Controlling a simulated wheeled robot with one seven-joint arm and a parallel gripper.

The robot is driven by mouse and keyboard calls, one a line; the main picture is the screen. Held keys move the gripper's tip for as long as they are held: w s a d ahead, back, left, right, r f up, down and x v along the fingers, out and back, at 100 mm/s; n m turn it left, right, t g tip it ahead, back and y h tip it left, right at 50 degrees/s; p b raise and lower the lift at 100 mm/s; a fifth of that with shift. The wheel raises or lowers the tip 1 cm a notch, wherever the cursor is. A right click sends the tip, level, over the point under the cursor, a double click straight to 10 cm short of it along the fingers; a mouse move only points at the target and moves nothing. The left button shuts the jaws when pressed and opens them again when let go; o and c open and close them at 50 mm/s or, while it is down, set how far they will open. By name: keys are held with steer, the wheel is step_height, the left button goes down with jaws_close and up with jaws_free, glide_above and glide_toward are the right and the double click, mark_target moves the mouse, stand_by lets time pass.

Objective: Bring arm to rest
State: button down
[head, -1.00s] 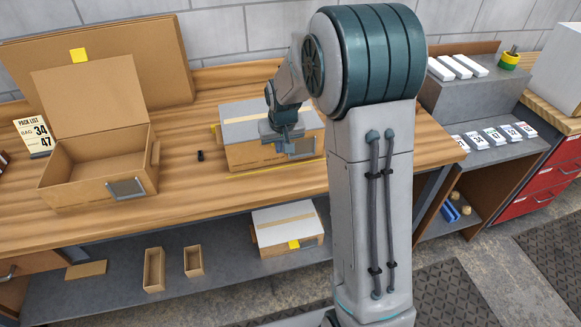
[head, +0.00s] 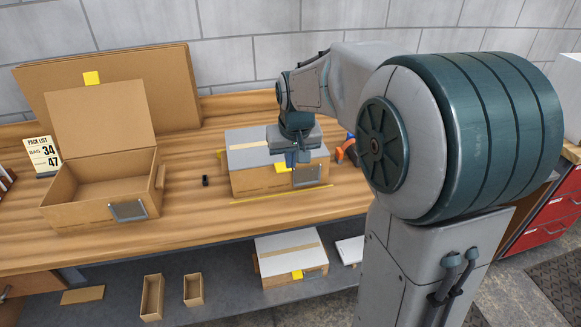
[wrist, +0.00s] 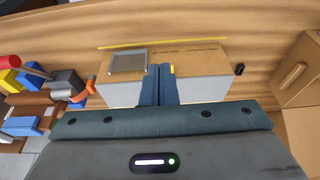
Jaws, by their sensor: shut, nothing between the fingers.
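I cannot tell whether the fingertips touch the box. My arm reaches in from the right and hides part of the bench.
An open cardboard box (head: 80,202) stands on the bench at the left, beside a pack list card (head: 42,155). A small black item (head: 205,180) lies between the boxes. A taped box (head: 290,262) and small open boxes (head: 152,297) are on the lower shelf. Coloured tools (wrist: 70,90) are nearby.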

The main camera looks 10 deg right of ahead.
steer(key=shift+r, duration=0.1)
stand_by(0.3)
steer(key=s+f, duration=0.1)
steer(key=s, duration=2.1)
steer(key=shift+s+d+f, duration=0.15)
steer(key=shift+s, duration=0.2)
